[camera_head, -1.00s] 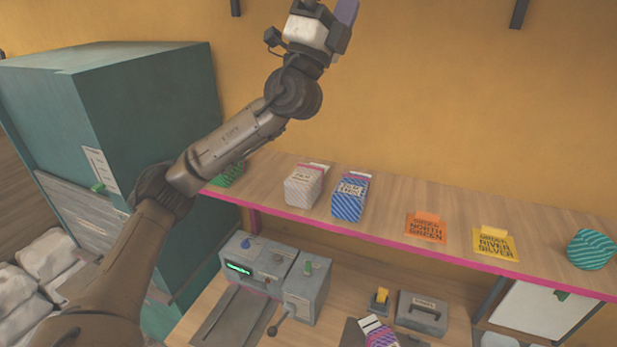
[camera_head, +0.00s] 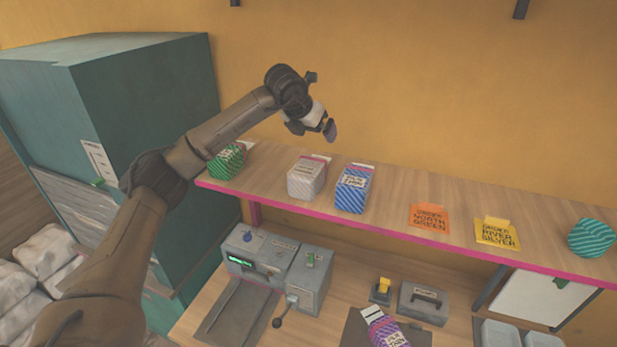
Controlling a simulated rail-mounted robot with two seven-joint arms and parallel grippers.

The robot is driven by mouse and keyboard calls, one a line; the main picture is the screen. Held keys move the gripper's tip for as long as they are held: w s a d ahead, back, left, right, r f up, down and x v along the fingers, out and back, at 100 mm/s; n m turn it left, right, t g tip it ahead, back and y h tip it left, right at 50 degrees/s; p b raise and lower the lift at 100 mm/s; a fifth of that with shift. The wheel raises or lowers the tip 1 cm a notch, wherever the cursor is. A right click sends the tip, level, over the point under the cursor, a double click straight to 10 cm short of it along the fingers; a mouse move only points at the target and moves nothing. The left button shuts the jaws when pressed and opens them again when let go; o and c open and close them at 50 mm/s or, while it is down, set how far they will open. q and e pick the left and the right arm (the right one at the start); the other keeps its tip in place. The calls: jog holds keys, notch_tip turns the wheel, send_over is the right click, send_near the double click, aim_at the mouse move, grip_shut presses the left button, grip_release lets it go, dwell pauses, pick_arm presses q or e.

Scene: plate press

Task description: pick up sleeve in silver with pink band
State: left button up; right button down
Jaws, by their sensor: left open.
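The silver sleeve with a pink band (camera_head: 306,180) stands on the wooden shelf (camera_head: 385,190), between a green striped sleeve (camera_head: 227,161) on its left and a blue striped sleeve (camera_head: 352,190) on its right. My left gripper (camera_head: 331,131) is open and empty. It hangs in front of the wall, above and behind the silver sleeve, and is apart from it. The fingers are small and partly hidden by the wrist. My right gripper does not show.
Orange (camera_head: 429,218) and yellow (camera_head: 496,233) order cards and a teal striped roundish item (camera_head: 591,238) are on the shelf. Below are a grey machine (camera_head: 262,258) with a lever, a grey box (camera_head: 423,303) and a purple striped sleeve (camera_head: 384,328). A teal cabinet (camera_head: 150,100) stands left.

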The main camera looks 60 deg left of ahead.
aim_at(307, 166)
pick_arm(q)
jog(key=f+g, duration=0.1)
jog(key=f, duration=0.2)
jog(key=a+f+n+g+p, duration=0.1)
jog(key=f, duration=0.2)
jog(key=s+a+f, duration=0.1)
jog(key=f, duration=0.2)
jog(key=shift+a+f+n+g, duration=0.25)
jog(key=shift+n+g, duration=0.15)
jog(key=shift+w+f+p, duration=0.25)
jog(key=shift+f+p, duration=0.2)
jog(key=shift+p, duration=0.25)
jog(key=p+x, duration=0.1)
jog(key=x, duration=0.2)
jog(key=shift+w+f, duration=0.1)
jog(key=shift+w, duration=0.05)
jog(key=shift+w+a+f, duration=0.1)
jog(key=shift+f, duration=0.35)
jog(key=shift+f, duration=0.3)
